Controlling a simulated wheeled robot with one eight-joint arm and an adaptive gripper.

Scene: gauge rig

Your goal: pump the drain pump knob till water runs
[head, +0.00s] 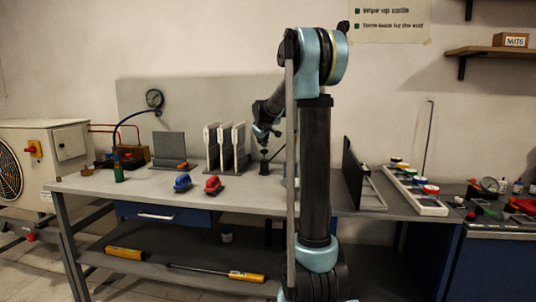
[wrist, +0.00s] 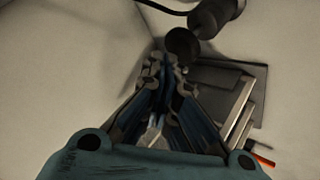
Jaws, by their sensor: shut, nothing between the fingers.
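The drain pump knob seems to be the small black knob (head: 264,152) on a short dark post on the bench, left of my arm. In the wrist view a dark round knob (wrist: 183,45) lies just beyond the fingertips, and I take it to be the same one. My gripper (head: 266,135) hangs just above it in the head view, pointing down. In the wrist view my gripper (wrist: 165,66) has its fingers together and holds nothing. Whether the fingertips touch the knob I cannot tell. No running water shows.
Upright panels in a rack (head: 226,148) stand left of the knob. Blue (head: 182,182) and red (head: 213,185) objects lie nearer the bench's front edge. A dark panel stand (head: 355,172) and a tray of coloured jars (head: 414,190) are right.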

